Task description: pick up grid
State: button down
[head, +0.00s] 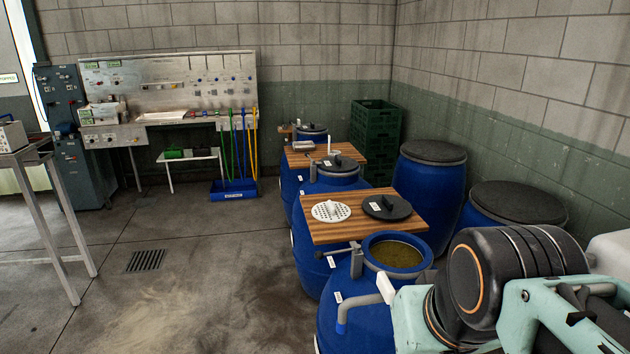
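The grid looks to be the white round perforated disc (331,211) with a raised handle. It lies flat on the nearer wooden board (345,231), left of a black round lid (387,207). The disc and the lid lie side by side. My arm shows at the lower right in mint green and black. Its end is outside the picture, so I cannot see my gripper or what it holds.
An open blue barrel (362,259) with brownish contents stands just in front of the board. Closed blue barrels (432,187) stand to the right by the wall. Green crates (375,133) are stacked behind. The floor to the left (215,275) is clear around a drain grate (146,260).

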aim_at(329, 211)
jog(key=i+j+u, duration=0.45)
jog(key=j, duration=0.35)
jog(key=i+j+u, duration=0.5)
jog(key=i+j, duration=0.15)
jog(key=i+j+z, duration=0.1)
jog(key=i, duration=0.5)
jog(key=i+j+z, duration=0.15)
jog(key=i, duration=0.45)
jog(key=i+z, duration=0.45)
jog(key=i+j+z, duration=0.1)
jog(key=i+z, duration=0.5)
jog(key=z, duration=0.2)
jog(key=i+l+z, duration=0.1)
jog(key=z, duration=0.25)
jog(key=i+j+z, duration=0.1)
jog(key=i+z, duration=0.3)
jog(key=i+l+z, duration=0.15)
jog(key=z, duration=0.15)
jog(key=i+l+z, duration=0.15)
jog(key=z, duration=0.2)
